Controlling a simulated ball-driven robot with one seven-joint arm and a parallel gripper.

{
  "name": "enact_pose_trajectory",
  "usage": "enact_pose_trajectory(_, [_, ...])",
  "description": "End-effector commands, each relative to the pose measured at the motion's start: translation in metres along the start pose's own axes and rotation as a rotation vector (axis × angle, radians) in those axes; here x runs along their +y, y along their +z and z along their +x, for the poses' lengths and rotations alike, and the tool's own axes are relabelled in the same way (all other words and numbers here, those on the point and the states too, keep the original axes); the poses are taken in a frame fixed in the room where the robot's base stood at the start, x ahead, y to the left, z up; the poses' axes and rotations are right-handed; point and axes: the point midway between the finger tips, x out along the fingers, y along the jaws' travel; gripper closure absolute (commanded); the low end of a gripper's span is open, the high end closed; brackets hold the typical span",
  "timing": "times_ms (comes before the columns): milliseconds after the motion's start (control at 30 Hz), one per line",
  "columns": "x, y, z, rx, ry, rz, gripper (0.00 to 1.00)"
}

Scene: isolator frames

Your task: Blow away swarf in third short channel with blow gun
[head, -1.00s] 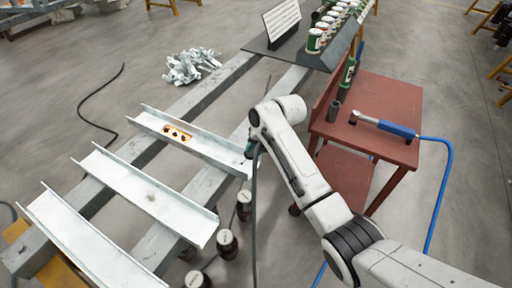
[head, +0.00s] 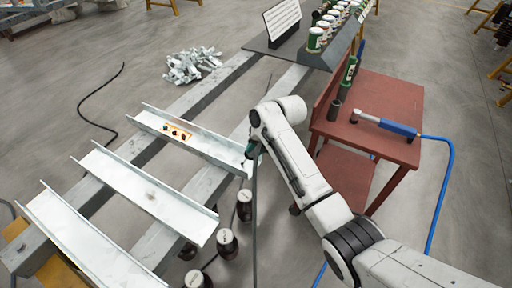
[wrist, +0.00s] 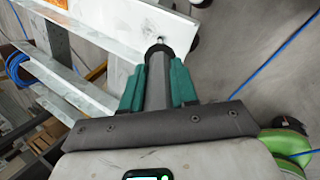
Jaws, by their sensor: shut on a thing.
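Three pale metal channels lie across two grey beams in the head view: a near one (head: 80,240), a middle one (head: 145,190) and a far one (head: 215,150). An orange-marked patch with several small dark bits, apparently swarf (head: 175,132), lies inside the far channel, left of its middle. My gripper (head: 250,158) is at the right end of the far channel. In the wrist view its green fingers (wrist: 158,88) are shut on a dark grey tool, apparently the blow gun (wrist: 158,80), with a thin metal tip pointing at a pale channel (wrist: 125,15). The swarf cannot be made out there.
A red cart (head: 385,95) stands right of my arm, with a blue-handled tool (head: 385,125) on a blue hose. A dark hose (head: 254,225) hangs below my gripper. A scrap heap (head: 190,66) lies behind.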

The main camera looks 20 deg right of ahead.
Motion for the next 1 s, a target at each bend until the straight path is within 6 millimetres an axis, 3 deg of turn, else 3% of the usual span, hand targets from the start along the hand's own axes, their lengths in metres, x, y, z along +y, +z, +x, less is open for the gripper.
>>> enact_pose_trajectory(1000, [0.017,0.008,0.008,0.0,0.0,-0.001,1.0])
